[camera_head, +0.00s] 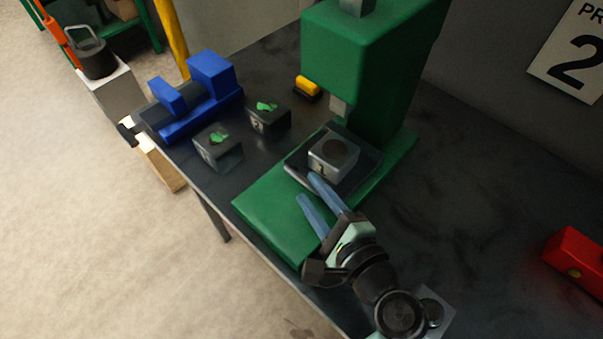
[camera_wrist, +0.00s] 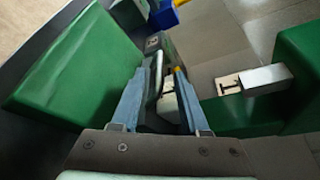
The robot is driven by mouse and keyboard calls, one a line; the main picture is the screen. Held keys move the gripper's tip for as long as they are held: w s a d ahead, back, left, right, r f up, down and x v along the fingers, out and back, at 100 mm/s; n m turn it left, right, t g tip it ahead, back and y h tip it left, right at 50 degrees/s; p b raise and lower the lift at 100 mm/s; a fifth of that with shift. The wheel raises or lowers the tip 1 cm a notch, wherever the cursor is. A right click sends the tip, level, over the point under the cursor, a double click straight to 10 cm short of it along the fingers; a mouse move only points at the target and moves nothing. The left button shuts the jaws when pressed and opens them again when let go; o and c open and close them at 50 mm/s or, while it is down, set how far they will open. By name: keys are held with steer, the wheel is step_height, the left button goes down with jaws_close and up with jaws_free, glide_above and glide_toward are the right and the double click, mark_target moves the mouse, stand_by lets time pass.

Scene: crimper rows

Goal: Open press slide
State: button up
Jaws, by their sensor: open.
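The green press (camera_head: 350,50) stands on the dark bench, with its flat green base (camera_head: 285,205) reaching toward the front. The press slide (camera_head: 298,172) is a dark tray on the base, under the press head. A grey block (camera_head: 330,168) with a dark round top sits on the slide. My gripper (camera_head: 308,189) is open, its two blue fingers at the front edge of the slide. In the wrist view my gripper (camera_wrist: 163,70) has a dark, bar-like handle (camera_wrist: 156,82) between its fingers. I cannot tell whether either finger touches it.
Two dark blocks with green marks (camera_head: 217,146) (camera_head: 268,118) stand left of the press. A blue vise (camera_head: 205,85) is behind them. A yellow-and-black item (camera_head: 307,87) lies near the press column. A red box (camera_head: 577,258) is at far right; the bench between is clear.

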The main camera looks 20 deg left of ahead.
mark_target(306, 186)
steer(key=shift+x, duration=2.2)
steer(key=shift+c, duration=0.3)
jaws_close()
